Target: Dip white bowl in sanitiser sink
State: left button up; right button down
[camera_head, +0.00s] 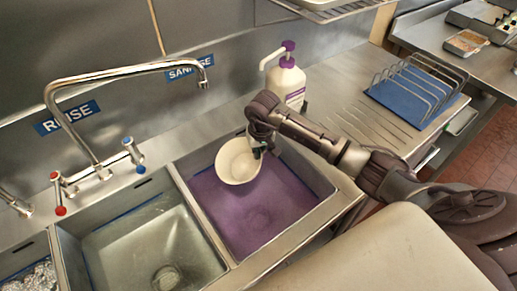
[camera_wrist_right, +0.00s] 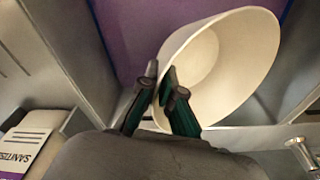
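The white bowl (camera_head: 238,162) is over the back of the sanitiser sink (camera_head: 333,203), tilted with its open side facing up and toward the camera. My right gripper (camera_head: 260,148) is shut on the bowl's rim at its right side. In the right wrist view, the two fingers (camera_wrist_right: 162,84) pinch the rim of the bowl (camera_wrist_right: 228,68). Purple liquid (camera_head: 262,212) fills the sink below it. I cannot tell whether the bowl's underside touches the liquid. My left gripper is not in view.
A rinse sink (camera_head: 150,250) with clear water adjoins on the left, under a curved tap (camera_head: 125,72). A white pump bottle (camera_head: 286,82) stands behind the sanitiser sink. A wire rack (camera_head: 415,88) on a blue mat stands on the drainboard (camera_head: 345,95) at right.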

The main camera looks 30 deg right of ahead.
pick_arm(q)
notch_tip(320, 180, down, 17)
jog(key=b, duration=1.6)
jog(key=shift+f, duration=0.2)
pick_arm(e)
notch_tip(320, 180, down, 18)
jog(key=shift+r, duration=0.15)
notch_tip(320, 180, up, 12)
jog(key=p, duration=0.6)
jog(key=shift+f, duration=0.25)
pick_arm(q)
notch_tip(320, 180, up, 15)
jog(key=p, duration=0.8)
jog(key=shift+p, duration=0.35)
pick_arm(e)
jog(key=shift+r, duration=8.65)
